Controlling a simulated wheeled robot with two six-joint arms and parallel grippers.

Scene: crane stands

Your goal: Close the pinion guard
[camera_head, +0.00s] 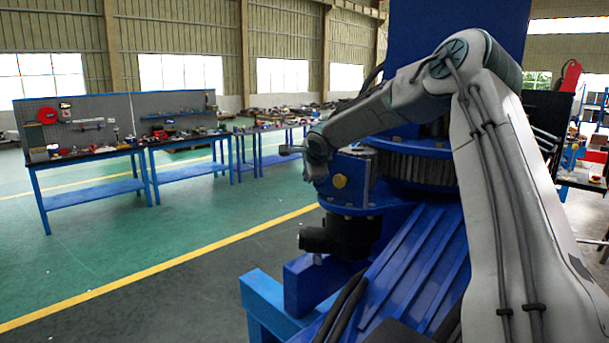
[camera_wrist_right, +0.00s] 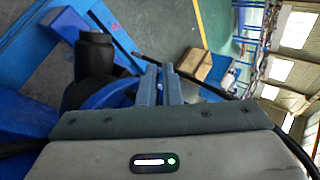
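My left gripper is not in view.
A black motor (camera_head: 340,236) hangs below the guard on the stand, above blue beams (camera_head: 311,284). Black cables run along the stand. Workbenches with tools (camera_head: 92,190) stand far left. The green floor between is clear.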

